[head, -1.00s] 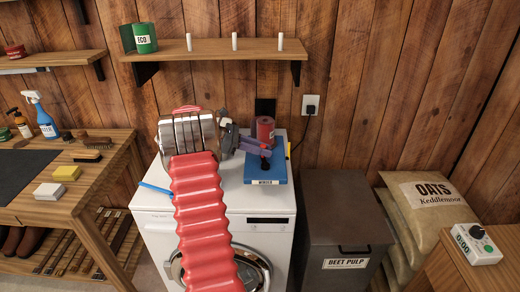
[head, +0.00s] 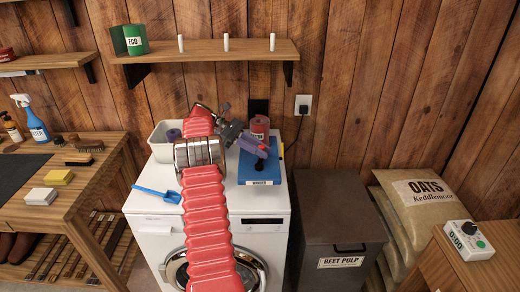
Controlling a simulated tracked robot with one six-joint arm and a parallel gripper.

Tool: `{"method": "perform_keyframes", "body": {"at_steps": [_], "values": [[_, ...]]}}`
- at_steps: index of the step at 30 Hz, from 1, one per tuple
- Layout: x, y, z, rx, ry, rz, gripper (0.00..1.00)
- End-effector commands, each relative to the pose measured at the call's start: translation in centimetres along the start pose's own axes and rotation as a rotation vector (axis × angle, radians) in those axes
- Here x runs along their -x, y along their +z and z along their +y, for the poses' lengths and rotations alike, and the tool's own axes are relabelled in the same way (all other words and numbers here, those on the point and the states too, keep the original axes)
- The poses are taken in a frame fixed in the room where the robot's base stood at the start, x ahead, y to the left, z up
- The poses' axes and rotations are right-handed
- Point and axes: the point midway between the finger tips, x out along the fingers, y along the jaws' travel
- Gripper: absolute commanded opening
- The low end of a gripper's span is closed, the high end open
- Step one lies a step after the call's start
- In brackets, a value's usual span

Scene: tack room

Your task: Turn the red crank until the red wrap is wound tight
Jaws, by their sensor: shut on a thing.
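The blue winder (head: 258,177) sits on top of the white washing machine, with a label on its front edge. The red wrap (head: 260,125) stands as an upright roll at the back of the winder. My gripper (head: 262,148), with purplish fingers, reaches in from the left in front of the wrap. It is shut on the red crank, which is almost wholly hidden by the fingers. A small dark part shows below the fingertips. I cannot tell how tight the wrap is.
My red arm crosses the washing machine (head: 150,203). A white bin (head: 160,150) and a blue scoop (head: 158,193) lie left of it. A shelf (head: 205,50) hangs above. A beet pulp bin (head: 345,215) stands right, and a wall socket (head: 303,104) behind.

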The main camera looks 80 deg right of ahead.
Motion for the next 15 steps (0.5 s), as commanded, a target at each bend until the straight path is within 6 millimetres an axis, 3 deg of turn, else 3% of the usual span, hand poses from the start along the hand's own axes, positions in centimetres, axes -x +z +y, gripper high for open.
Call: {"method": "perform_keyframes", "body": {"at_steps": [13,14,15], "values": [[-0.06,0.21,0.01,-0.005,-0.008,-0.002,0.00],[-0.05,0.21,0.00,-0.005,-0.008,-0.002,0.21],[-0.05,0.20,0.00,-0.004,-0.008,-0.002,0.24]]}}
